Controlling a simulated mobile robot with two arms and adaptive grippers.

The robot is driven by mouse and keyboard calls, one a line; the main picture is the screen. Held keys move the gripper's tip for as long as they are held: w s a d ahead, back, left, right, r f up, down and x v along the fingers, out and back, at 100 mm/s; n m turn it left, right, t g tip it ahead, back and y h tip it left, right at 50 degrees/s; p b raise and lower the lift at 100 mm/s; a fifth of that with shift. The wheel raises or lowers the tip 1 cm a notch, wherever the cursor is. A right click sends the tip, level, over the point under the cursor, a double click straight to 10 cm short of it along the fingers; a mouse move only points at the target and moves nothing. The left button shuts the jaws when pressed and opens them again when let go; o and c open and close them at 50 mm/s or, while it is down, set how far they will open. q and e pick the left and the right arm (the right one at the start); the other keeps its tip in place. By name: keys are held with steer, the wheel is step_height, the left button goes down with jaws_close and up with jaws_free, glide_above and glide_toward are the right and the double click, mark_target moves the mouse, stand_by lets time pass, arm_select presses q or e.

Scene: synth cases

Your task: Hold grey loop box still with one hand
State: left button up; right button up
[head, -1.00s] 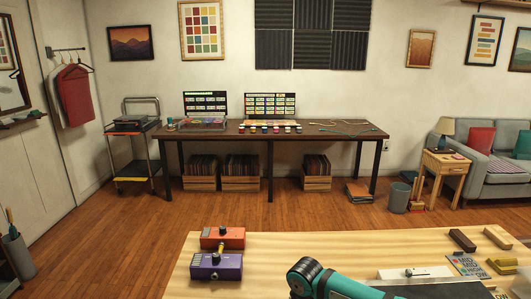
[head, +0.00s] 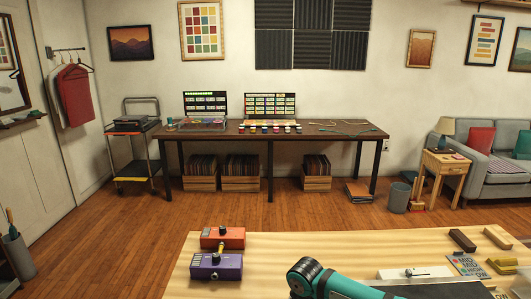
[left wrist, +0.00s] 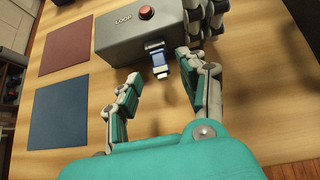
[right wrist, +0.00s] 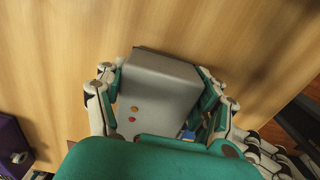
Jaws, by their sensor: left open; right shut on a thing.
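The grey loop box (left wrist: 145,35), with the word LOOP and a red button on top, lies on the wooden table in the left wrist view. My right gripper (right wrist: 155,74) is shut on it, with fingers on two opposite sides, as the right wrist view (right wrist: 160,90) shows. A blue-and-metal piece (left wrist: 160,62) sits at the box's near side. My left gripper (left wrist: 158,78) is open, its fingertips on either side of that piece, with nothing visibly gripped. The head view does not show the box.
A dark red mat (left wrist: 70,46) and a blue mat (left wrist: 58,108) lie left of the box. In the head view, an orange pedal (head: 223,237) and a purple pedal (head: 216,267) stand on the table's left. Wooden blocks (head: 497,237) lie at right.

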arm_select(q)
steer(key=shift+x, duration=2)
arm_select(e)
steer(key=shift+s+f, duration=0.1)
arm_select(q)
jaws_close()
steer(key=shift+o, duration=0.7)
jaws_free()
steer(key=shift+s+r, duration=0.1)
